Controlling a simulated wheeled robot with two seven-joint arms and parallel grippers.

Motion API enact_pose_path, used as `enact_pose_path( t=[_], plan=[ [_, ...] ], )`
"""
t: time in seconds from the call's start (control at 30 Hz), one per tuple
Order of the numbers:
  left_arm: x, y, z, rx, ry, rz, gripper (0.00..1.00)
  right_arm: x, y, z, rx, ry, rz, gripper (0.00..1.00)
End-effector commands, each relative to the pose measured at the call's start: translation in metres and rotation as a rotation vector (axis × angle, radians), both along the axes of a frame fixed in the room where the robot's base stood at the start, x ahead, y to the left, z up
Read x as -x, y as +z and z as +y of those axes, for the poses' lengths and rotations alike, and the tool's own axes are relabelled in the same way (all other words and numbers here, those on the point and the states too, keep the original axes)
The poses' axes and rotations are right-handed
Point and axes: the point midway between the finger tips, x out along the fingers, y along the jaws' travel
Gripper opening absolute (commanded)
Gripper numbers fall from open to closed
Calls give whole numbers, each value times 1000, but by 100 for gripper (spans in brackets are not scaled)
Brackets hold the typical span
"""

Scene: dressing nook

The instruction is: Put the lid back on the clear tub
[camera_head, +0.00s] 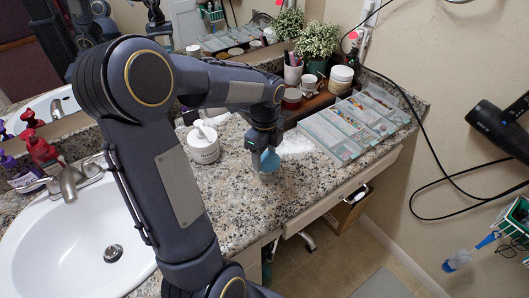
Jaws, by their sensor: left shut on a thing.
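My left gripper (265,148) points down above the middle of the granite counter (235,215). It is shut on a small light blue thing (269,161). The thing may be the lid, but the fingers hide much of it and it is too small to be sure. It is just above or touching the counter; I cannot tell which. I cannot make out the clear tub for certain; my left arm covers part of the counter. My right gripper is not in view.
A white pot (203,145) stands left of the gripper. An open compartment box (345,128) lies to the right. Jars (341,79), a cup (308,83) and a plant (318,40) stand behind. The sink (75,245) is at left. The front counter is clear.

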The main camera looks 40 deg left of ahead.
Motion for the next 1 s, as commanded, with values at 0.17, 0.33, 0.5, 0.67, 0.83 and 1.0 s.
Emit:
enact_pose_path(
  t=[0.17, 0.33, 0.5, 0.67, 0.83, 1.0],
  plan=[
    [0, -2, 0, 0, 0, 0, 37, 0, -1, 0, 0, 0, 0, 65],
    [0, -7, 0, 0, 0, 0, 37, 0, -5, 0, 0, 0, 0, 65],
    [0, -12, 0, 0, 0, 1, 37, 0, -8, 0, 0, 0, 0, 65],
    [0, -17, 0, 0, 0, 1, 37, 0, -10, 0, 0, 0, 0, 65],
    [0, -17, 0, 0, 0, 1, 37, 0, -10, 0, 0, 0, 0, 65],
    [0, -17, 0, 0, 0, 0, 37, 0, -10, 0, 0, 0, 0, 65]
  ],
)
